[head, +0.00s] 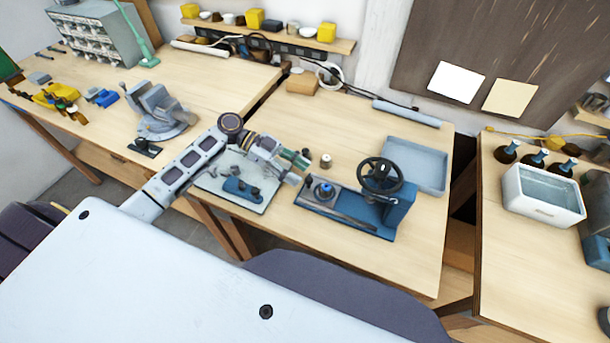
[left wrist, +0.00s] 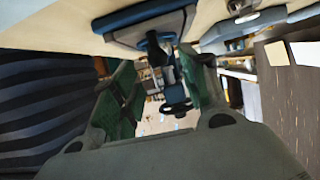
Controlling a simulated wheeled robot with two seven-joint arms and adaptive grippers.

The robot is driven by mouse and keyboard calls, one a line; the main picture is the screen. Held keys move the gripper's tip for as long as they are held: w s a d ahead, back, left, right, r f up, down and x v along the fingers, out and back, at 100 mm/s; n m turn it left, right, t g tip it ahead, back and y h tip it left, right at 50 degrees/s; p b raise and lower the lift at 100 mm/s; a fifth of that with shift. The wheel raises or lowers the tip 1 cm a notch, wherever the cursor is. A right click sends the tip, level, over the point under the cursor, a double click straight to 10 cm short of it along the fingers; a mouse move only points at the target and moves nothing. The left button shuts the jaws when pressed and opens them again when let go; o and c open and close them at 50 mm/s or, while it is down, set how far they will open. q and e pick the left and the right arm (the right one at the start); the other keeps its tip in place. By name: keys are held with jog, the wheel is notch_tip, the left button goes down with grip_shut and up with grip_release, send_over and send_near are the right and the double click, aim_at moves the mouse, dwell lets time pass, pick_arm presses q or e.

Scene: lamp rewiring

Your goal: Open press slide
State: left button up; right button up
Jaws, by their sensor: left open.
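The press stands on the middle bench in the head view, with a dark handwheel (head: 380,175) over a blue body (head: 398,212). A low grey and blue slide (head: 342,216) runs left from it, with a round blue-topped part (head: 324,190) on it. I cannot tell how far the slide is out. My left gripper (head: 299,167) is open and empty, above the bench just left of the slide and apart from it. Its green-padded fingers also show spread in the left wrist view (left wrist: 163,90), where a blue-based thing beyond them is unclear. My right gripper is not in view.
A pale mat (head: 262,203) with a small blue fixture (head: 240,188) lies under my left forearm. A small spool (head: 326,160) stands behind the slide. A blue-grey tray (head: 432,180) lies behind the press. The bench front right of the mat is clear.

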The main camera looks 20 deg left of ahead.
pick_arm(q)
jog(key=v, duration=0.7)
jog(key=shift+a+r, duration=0.1)
jog(key=shift+a, duration=0.15)
dwell(0.5)
